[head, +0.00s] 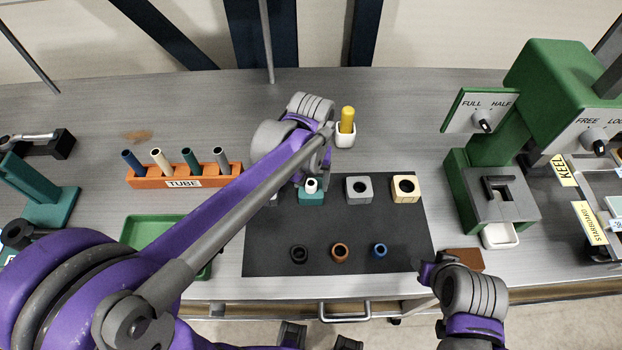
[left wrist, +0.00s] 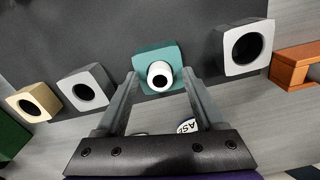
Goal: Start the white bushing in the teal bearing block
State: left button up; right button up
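The white bushing (left wrist: 160,75) stands in the bore of the teal bearing block (left wrist: 148,57), with much of its length above the block's top. It looks roughly upright; how deep it sits I cannot tell. In the head view the bushing (head: 311,185) and the teal block (head: 312,199) show just beside my left forearm. My left gripper (left wrist: 160,73) is open, with one finger on each side of the bushing and a gap to both. In the head view the forearm hides most of this gripper. My right gripper (head: 428,275) is low at the mat's front right corner, its fingers unclear.
On the dark mat (head: 340,225) stand a grey block (head: 359,190) and a cream block (head: 405,188). Black, brown (head: 339,252) and blue (head: 379,250) rings lie in front. A yellow cylinder (head: 347,118) stands in a white cup behind. A green press (head: 490,165) stands right.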

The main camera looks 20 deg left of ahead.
aim_at(311, 183)
pick_arm(q)
notch_tip(311, 183, up, 11)
jog(key=shift+p, duration=0.35)
pick_arm(e)
jog(key=shift+w+r, duration=0.2)
jog(key=shift+r, duration=0.3)
pick_arm(q)
jog(key=shift+f, duration=0.1)
jog(key=s+a+f+t, duration=0.2)
jog(key=s+f, duration=0.1)
jog(key=s, duration=0.1)
jog(key=s+a+f+t, duration=0.1)
jog(key=s+a+f, duration=0.1)
jog(key=s+f, duration=0.2)
jog(key=s+a+f+m+t, duration=0.1)
jog(key=s+a+f+t, duration=0.1)
jog(key=s, duration=0.3)
jog(key=shift+s+a+f+t, duration=0.1)
jog(key=shift+a+f+t, duration=0.2)
jog(key=shift+f, duration=0.45)
